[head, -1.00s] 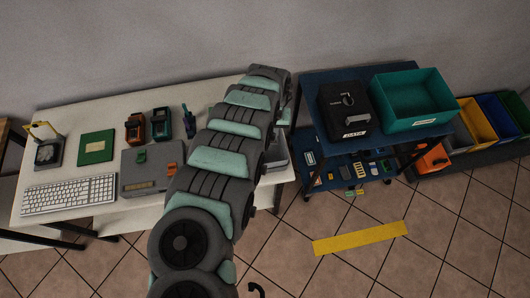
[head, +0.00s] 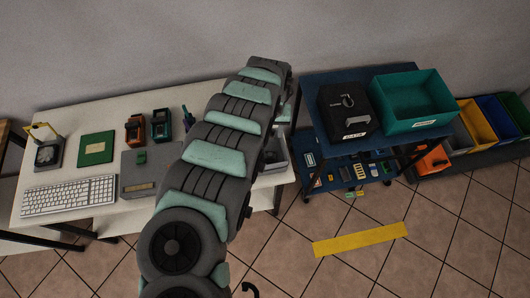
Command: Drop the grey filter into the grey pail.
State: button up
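My gripper does not show; my thick grey and mint arm crosses the middle of the head view and covers the right part of the white table. A light grey open container (head: 276,156) shows partly beside my arm at the table's right end; I cannot tell whether it is the grey pail. A grey bin (head: 461,140) also shows partly at the left of the row of bins at the far right. I cannot make out the grey filter; it may be hidden behind my arm.
On the white table (head: 84,201) are a keyboard (head: 69,195), a green board (head: 96,148) and a grey control box (head: 139,184). A blue cart (head: 312,92) holds a black case (head: 346,108) and a teal bin (head: 418,126). A yellow strip (head: 360,240) lies on open floor.

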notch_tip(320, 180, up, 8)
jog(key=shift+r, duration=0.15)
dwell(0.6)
